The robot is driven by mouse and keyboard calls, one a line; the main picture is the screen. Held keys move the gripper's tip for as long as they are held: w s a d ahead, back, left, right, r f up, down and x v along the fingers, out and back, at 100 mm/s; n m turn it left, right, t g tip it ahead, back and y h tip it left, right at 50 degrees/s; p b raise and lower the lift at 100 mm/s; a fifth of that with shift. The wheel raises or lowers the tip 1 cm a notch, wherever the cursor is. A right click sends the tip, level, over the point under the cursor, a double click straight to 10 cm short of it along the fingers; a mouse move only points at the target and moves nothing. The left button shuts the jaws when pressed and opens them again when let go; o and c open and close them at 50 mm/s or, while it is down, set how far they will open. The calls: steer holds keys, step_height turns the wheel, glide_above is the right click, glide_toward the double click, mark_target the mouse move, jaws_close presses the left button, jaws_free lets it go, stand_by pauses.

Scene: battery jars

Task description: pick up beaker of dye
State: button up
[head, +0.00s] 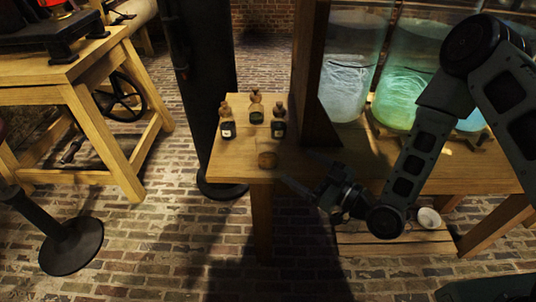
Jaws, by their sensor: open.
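My gripper (303,172) is to the right of this vessel, at the table's front edge. Its fingers point left and are apart, with nothing seen between them. The gripper and the vessel appear apart.
Behind the vessel stand three dark labelled bottles with stoppers, a left one (227,123), a back one (256,108) and a right one (279,123). Large glass jars (347,75) and a wooden post (308,60) stand at right. A white bowl (429,218) sits lower.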

mark_target(277, 153)
steer(key=x, duration=0.8)
steer(key=shift+w+a+p, duration=0.1)
steer(key=shift+w+p, duration=0.05)
steer(key=shift+p, duration=0.15)
steer(key=shift+r+p+x, duration=0.15)
steer(key=shift+p+x, duration=0.05)
steer(key=shift+x, duration=1.15)
steer(key=shift+r+p+x, duration=0.15)
steer(key=shift+p+x, duration=0.05)
steer(key=shift+x, duration=1.1)
steer(key=shift+w, duration=0.1)
steer(key=c, duration=1.1)
